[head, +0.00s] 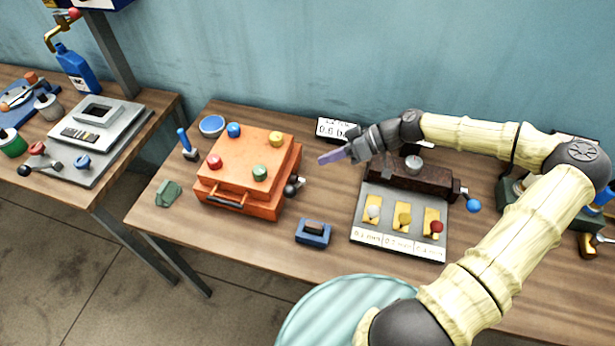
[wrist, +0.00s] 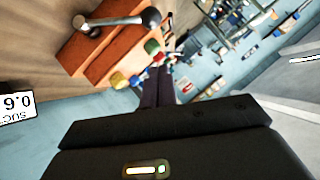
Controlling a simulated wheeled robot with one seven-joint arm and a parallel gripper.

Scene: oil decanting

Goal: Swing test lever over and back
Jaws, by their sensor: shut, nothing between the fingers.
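The frames do not mark which lever is the test lever. A lever with a dark ball knob (head: 290,190) is on the right side of the orange box (head: 247,173). In the wrist view its ball (wrist: 151,17) and metal arm (wrist: 112,20) show at the top, beside the orange box (wrist: 95,50). Another lever, with a blue ball knob (head: 474,206), is on the right end of a dark brown block (head: 400,180). My gripper (head: 324,158) is shut and empty, above and right of the orange box, apart from both levers. Its fingers show in the wrist view (wrist: 155,85).
A blue block (head: 313,233) lies in front of the orange box. A tray (head: 380,244) with small yellow pads stands at the brown block. A 0.6 sign (head: 338,128) stands at the wall. A round ribbed top (head: 325,310) is at the front edge.

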